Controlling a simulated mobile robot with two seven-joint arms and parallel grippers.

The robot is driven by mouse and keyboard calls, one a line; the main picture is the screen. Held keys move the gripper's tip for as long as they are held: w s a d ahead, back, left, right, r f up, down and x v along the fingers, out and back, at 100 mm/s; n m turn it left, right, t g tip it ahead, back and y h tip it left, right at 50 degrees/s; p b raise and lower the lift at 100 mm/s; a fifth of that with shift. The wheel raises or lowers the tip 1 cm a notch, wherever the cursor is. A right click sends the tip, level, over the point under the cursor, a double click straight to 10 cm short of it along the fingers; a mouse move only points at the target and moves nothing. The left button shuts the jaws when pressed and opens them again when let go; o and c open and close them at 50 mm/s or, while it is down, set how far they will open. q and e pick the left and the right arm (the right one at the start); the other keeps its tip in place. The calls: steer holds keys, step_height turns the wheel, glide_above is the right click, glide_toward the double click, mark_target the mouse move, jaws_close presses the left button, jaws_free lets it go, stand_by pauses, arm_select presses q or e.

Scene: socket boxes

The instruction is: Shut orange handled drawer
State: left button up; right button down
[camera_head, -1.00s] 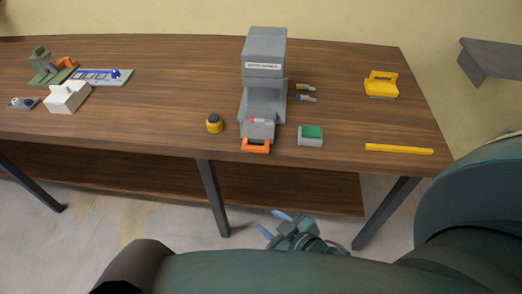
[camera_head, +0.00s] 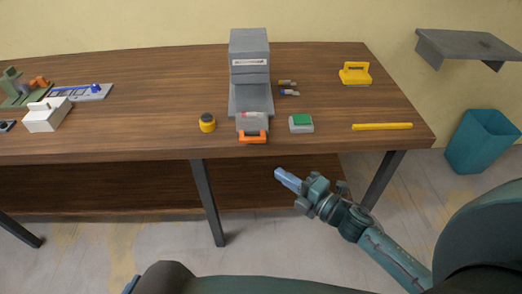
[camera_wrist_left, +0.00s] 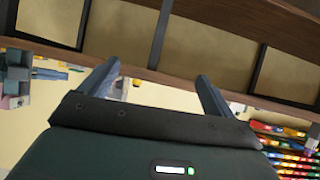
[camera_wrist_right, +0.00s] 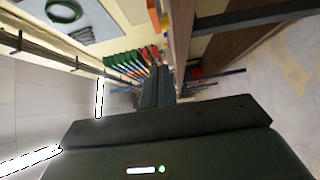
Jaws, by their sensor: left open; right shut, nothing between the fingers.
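The orange handle (camera_head: 253,137) is on the front of a small grey drawer (camera_head: 252,123) at the foot of the grey machine (camera_head: 249,55). The drawer sticks out toward the table's front edge, with a small red and light item in it. My right gripper (camera_head: 280,174) is shut and empty, in front of and below the table edge, to the right of and apart from the handle. It also shows in the right wrist view (camera_wrist_right: 158,88). My left gripper (camera_wrist_left: 158,85) shows open and empty in the left wrist view; in the head view its fingers are out of sight.
On the wooden table (camera_head: 150,100), a yellow-black button (camera_head: 207,123) stands left of the drawer and a green-topped box (camera_head: 301,123) right of it. A yellow bar (camera_head: 382,126) lies along the right front edge. A grey shelf (camera_head: 470,44) hangs at right.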

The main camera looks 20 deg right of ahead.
glide_toward(248, 142)
steer(key=a, duration=0.4)
steer(key=w, duration=0.2)
steer(key=w+d+p, duration=0.1)
steer(key=w, duration=0.1)
steer(key=shift+r, duration=0.15)
steer(key=shift+w, duration=0.5)
arm_select(q)
steer(key=shift+a+y, duration=0.3)
steer(key=shift+a, duration=0.05)
